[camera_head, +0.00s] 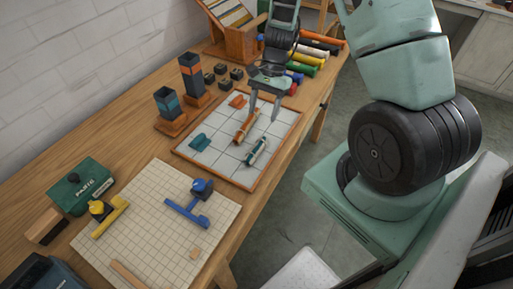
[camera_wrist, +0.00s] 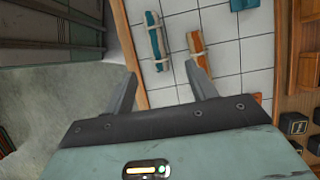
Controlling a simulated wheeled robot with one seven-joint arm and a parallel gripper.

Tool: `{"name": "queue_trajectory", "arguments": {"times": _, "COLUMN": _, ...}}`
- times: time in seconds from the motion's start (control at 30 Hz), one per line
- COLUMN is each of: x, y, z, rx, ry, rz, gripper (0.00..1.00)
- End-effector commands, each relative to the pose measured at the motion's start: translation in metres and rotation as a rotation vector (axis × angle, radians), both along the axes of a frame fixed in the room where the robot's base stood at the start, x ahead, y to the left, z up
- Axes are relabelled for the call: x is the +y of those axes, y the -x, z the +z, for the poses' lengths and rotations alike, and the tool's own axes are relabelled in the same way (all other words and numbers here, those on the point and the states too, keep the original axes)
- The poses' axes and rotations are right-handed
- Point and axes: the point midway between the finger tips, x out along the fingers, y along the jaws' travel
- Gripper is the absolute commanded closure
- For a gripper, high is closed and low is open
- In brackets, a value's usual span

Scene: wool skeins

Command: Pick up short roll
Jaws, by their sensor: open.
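Two rolls lie on the white tiled tray (camera_head: 222,167): an orange roll (camera_head: 243,130) and a teal roll (camera_head: 257,151). I cannot tell for sure which is the short one. In the wrist view the teal roll (camera_wrist: 156,38) lies left of the orange roll (camera_wrist: 195,42). My gripper (camera_head: 264,116) is open and empty, pointing down over the far part of the tray, near the far end of the orange roll. In the wrist view my gripper (camera_wrist: 162,72) has the right finger covering the near end of the orange roll.
A teal piece (camera_head: 201,142) and an orange piece (camera_head: 238,101) also lie on the tray. Several small black blocks (camera_head: 221,69) and two square holders (camera_head: 190,75) stand on its left. Coloured rolls (camera_head: 305,58) lie behind. A gridded mat (camera_head: 150,215) with blue and yellow tools is in front.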

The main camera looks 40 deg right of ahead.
Motion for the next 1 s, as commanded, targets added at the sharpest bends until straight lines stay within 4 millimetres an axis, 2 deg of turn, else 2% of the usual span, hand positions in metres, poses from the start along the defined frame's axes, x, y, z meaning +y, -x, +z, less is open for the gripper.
{"name": "queue_trajectory", "arguments": {"times": 0.3, "x": 0.022, "y": 0.009, "z": -0.055, "rx": 0.002, "ry": -0.002, "rz": 0.002, "gripper": 0.44}}
{"name": "queue_trajectory", "arguments": {"times": 0.63, "x": 0.030, "y": 0.014, "z": -0.076, "rx": 0.002, "ry": -0.002, "rz": 0.003, "gripper": 0.44}}
{"name": "queue_trajectory", "arguments": {"times": 1.0, "x": 0.044, "y": 0.024, "z": -0.114, "rx": 0.000, "ry": -0.001, "rz": 0.002, "gripper": 0.44}}
